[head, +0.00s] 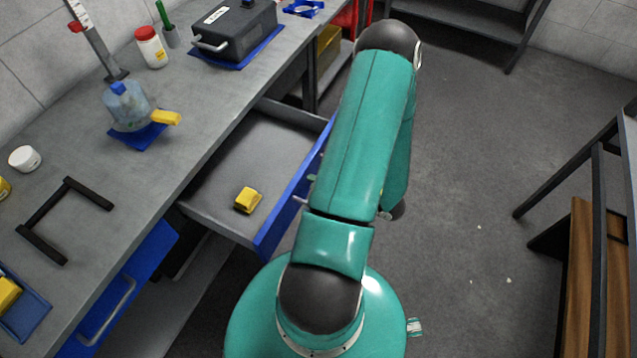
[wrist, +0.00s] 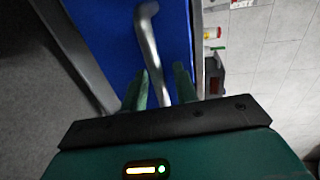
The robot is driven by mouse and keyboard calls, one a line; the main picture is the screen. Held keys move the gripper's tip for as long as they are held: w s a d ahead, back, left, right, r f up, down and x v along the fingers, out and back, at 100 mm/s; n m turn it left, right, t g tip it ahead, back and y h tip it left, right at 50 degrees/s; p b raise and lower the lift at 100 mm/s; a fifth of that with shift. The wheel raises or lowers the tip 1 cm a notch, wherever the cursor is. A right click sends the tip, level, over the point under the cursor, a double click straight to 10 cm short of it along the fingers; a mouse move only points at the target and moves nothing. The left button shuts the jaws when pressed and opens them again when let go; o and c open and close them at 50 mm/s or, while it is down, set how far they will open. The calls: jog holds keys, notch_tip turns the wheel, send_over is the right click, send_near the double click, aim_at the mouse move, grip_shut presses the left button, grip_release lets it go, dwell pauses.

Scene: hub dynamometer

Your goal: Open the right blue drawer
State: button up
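The right blue drawer (head: 283,213) is pulled out from under the workbench, with its grey inside showing. A small yellow object (head: 248,200) lies in it. Its metal handle (head: 299,200) is mostly hidden behind my arm in the head view. In the wrist view the handle (wrist: 149,38) runs down the blue front and passes between my gripper's (wrist: 161,78) two green fingers. A strip of blue shows between the handle and the right finger, so the fingers look open around it. My arm hides most of the gripper in the head view.
A second blue drawer (head: 118,292) at the lower left is shut. The workbench (head: 205,110) carries a black case (head: 236,30), a white bottle with a red cap (head: 151,47) and a black frame (head: 62,215). Open floor (head: 465,190) lies to the right, before a rack (head: 585,280).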

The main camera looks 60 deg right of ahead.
jog(key=shift+s, duration=0.1)
jog(key=v, duration=1.3)
jog(key=shift+s, duration=0.35)
jog(key=shift+r, duration=0.1)
